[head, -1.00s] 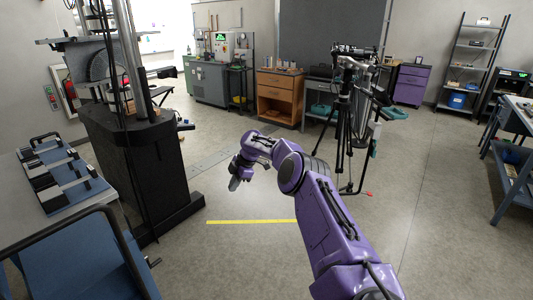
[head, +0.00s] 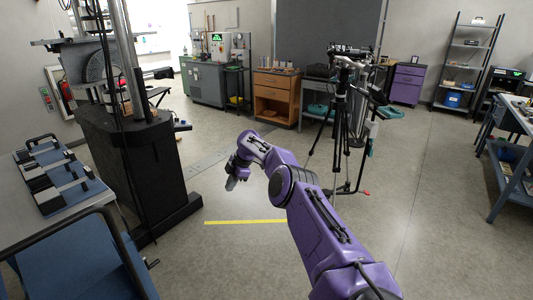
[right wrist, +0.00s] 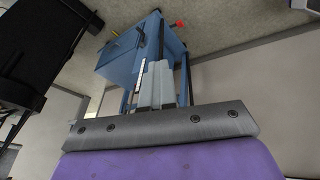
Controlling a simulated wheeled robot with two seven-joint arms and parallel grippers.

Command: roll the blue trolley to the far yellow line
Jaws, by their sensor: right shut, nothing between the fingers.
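The blue trolley (head: 80,268) is at the lower left of the head view, with a black rail around its top; its lower part is cut off by the frame. A yellow line (head: 243,222) lies on the floor ahead, its right end meeting my right arm in the picture. My right gripper (head: 232,184) points down above the floor, shut and empty, apart from the trolley. In the right wrist view its fingers (right wrist: 163,84) are together, in front of a blue box-like body (right wrist: 140,52) with a red knob; I cannot tell whether this is the trolley. My left gripper is out of view.
A black machine base (head: 135,165) stands just beyond the trolley on the left. A bench (head: 20,215) with blue-and-black fixtures is at the left edge. A black tripod (head: 342,120) stands right of my arm. Floor around the yellow line is clear.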

